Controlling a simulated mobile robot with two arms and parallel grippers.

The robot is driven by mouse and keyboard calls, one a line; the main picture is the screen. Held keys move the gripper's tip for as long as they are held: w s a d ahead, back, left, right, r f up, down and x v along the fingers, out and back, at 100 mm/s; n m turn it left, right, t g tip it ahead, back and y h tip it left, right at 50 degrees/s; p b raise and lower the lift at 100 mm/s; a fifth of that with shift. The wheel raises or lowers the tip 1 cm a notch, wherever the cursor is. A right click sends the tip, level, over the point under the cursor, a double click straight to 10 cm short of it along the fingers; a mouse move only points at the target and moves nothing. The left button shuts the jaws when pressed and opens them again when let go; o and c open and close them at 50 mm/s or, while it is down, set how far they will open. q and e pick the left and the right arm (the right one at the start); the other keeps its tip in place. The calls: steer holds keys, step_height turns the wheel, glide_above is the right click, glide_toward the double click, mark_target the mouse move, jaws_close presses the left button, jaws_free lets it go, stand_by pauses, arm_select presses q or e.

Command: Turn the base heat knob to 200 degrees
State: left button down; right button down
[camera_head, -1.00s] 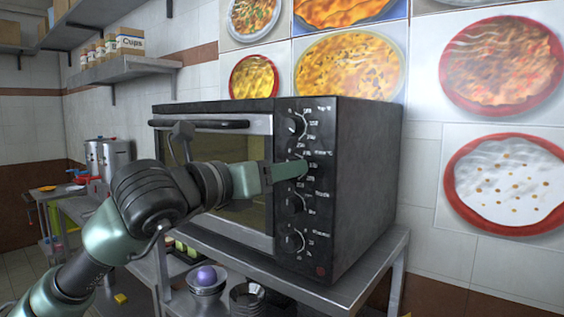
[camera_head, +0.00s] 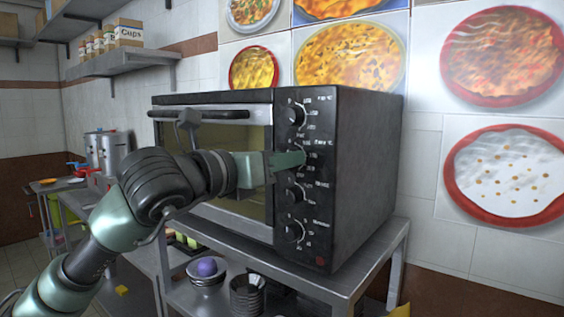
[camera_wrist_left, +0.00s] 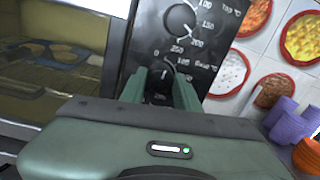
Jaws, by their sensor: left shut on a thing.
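The black oven (camera_head: 362,170) stands on a metal table, with a column of round knobs on its front panel. The base heat knob (camera_wrist_left: 163,84) is the second from the top, beside the "Base °C" scale. My left gripper (camera_head: 298,159) comes in from the left at this knob and mostly hides it in the head view. In the left wrist view, the green fingers (camera_wrist_left: 160,92) are on both sides of the knob, shut on it. The knob's pointer is too hidden to read. My right gripper is out of view.
The top heat knob (camera_head: 296,115) is just above, the third knob (camera_head: 295,194) and bottom knob (camera_head: 293,232) below. The oven door handle (camera_head: 225,114) runs left of the panel. Bowls (camera_head: 207,272) sit on the shelf beneath.

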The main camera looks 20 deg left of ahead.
arm_select(q)
steer(key=m+b, duration=0.2)
steer(key=m, duration=0.9)
steer(key=m+y+b, duration=0.1)
steer(key=m+b, duration=0.2)
steer(key=m, duration=0.8)
steer(key=shift+d+y+b, duration=0.15)
steer(key=shift+y+b, duration=0.15)
steer(key=shift+b, duration=0.05)
stand_by(0.4)
steer(key=c, duration=1)
jaws_free()
steer(key=shift+c, duration=0.2)
steer(key=shift+s, duration=0.1)
steer(key=b+v, duration=0.2)
steer(key=v, duration=1)
